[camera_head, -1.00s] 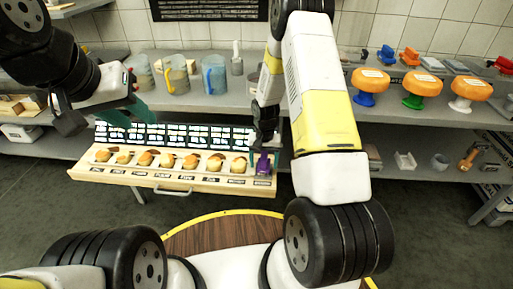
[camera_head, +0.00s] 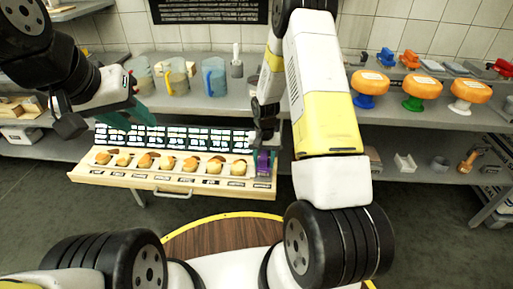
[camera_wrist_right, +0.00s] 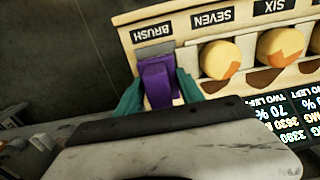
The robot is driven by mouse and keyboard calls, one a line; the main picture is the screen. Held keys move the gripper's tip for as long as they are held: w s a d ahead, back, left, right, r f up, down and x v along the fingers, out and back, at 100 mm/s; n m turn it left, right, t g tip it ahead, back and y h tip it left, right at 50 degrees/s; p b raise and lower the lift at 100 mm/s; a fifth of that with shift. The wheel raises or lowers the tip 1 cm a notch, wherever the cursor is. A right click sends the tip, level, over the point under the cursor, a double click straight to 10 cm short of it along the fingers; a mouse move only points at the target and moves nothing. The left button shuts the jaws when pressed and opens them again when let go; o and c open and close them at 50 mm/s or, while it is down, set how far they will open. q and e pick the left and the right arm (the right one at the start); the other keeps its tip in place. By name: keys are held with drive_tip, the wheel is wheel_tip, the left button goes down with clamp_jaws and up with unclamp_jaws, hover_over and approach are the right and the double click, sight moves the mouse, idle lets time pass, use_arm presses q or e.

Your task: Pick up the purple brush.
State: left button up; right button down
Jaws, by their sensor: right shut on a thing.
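The purple brush (camera_head: 263,160) is at the right end of a wooden tray (camera_head: 175,186), by the slot labelled BRUSH. In the right wrist view the brush (camera_wrist_right: 157,80) lies between the teal fingers of my right gripper (camera_wrist_right: 160,92), which are shut on it. The brush's grey end points towards the BRUSH label; its other end is hidden behind my gripper body. In the head view my right gripper (camera_head: 264,150) reaches down onto the brush. My left gripper (camera_head: 105,115) hangs at the left above the shelf, with teal fingers apart and nothing visible between them.
Several round cheese pieces (camera_head: 190,163) sit in the tray left of the brush. A lit display (camera_head: 170,137) stands behind them. Jugs (camera_head: 214,77) stand on the shelf behind. Orange cheese wheels on coloured stands (camera_head: 370,82) are at the right, beyond my right arm.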

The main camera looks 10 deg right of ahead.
drive_tip(key=shift+s+a+r, duration=0.1)
drive_tip(key=shift+s+r, duration=0.15)
drive_tip(key=shift+r, duration=0.3)
drive_tip(key=shift+s+r, duration=0.25)
drive_tip(key=shift+r, duration=0.25)
drive_tip(key=s+a+r, duration=0.1)
drive_tip(key=s, duration=1.4)
drive_tip(key=shift+a+r, duration=0.15)
drive_tip(key=shift+a, duration=0.25)
